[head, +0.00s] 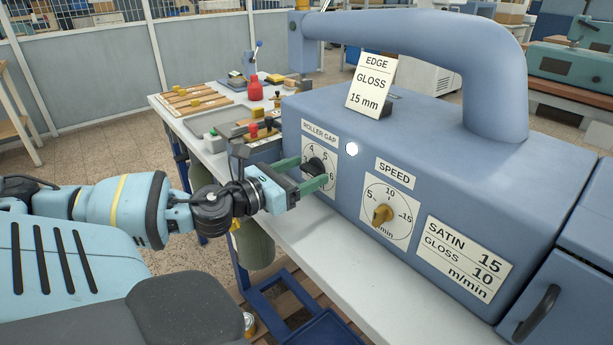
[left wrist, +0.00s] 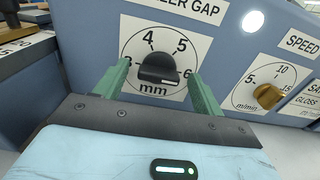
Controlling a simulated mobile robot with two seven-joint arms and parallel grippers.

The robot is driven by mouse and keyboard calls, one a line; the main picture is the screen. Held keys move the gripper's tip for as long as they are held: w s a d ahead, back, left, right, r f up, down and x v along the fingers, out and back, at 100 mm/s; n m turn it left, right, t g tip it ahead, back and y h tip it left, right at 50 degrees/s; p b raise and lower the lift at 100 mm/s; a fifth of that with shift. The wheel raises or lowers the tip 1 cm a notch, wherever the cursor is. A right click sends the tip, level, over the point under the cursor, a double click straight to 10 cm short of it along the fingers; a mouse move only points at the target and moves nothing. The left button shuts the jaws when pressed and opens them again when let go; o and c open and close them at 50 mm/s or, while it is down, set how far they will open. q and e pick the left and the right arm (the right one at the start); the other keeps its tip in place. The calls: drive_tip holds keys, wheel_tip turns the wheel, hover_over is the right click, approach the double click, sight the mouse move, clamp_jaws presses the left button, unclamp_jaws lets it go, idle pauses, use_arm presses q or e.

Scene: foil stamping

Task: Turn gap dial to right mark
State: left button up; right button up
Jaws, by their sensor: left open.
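The roller gap dial is a black knob (left wrist: 160,68) on a white scale plate (left wrist: 185,50) marked 3, 4, 5, 6 and mm. In the head view the knob (head: 315,167) is partly covered by my gripper. My left gripper (head: 309,173) is open, with its green fingers on either side of the knob. In the left wrist view the fingers (left wrist: 160,82) stand left and right of the knob, with gaps showing. I cannot tell exactly which mark the knob points to. A card (head: 371,86) on the machine reads EDGE, GLOSS, 15 mm. My right gripper is not in view.
The blue machine (head: 420,135) stands on a white table (head: 345,265). A red item (head: 255,89) and wooden pieces lie at the table's far end.

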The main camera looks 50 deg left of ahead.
use_arm(q)
drive_tip(key=shift+w, duration=0.4)
drive_tip(key=shift+c, duration=0.4)
drive_tip(key=c, duration=0.9)
